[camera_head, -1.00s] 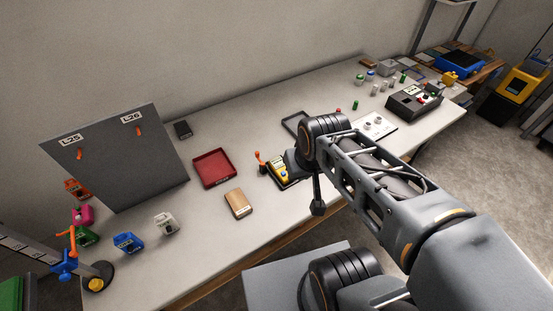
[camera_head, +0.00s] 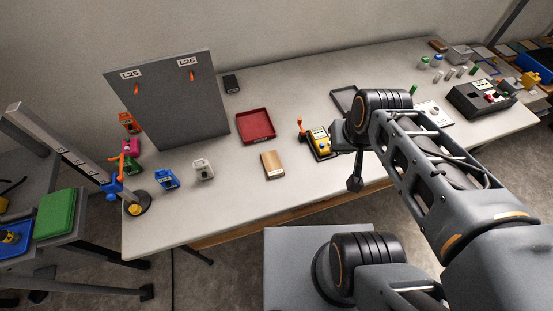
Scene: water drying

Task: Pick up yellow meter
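A yellow meter (camera_head: 320,140) with a light face stands on a small black base near the middle of the table. An orange-handled upright (camera_head: 302,129) is just left of it. My arm comes in from the right and its dark wrist end is right beside the meter in the picture, covering what lies behind it. A slim dark part at the arm's end, seemingly my gripper (camera_head: 355,184), hangs down to the right of and below the meter. I cannot make out its fingers or whether it touches anything.
A red tray (camera_head: 240,138), a tan box (camera_head: 272,166) and a grey board (camera_head: 180,125) with orange hooks stand left of the meter. Blue (camera_head: 166,180) and white (camera_head: 203,169) items sit near the front left. A black device (camera_head: 481,99) is at right. The front middle is clear.

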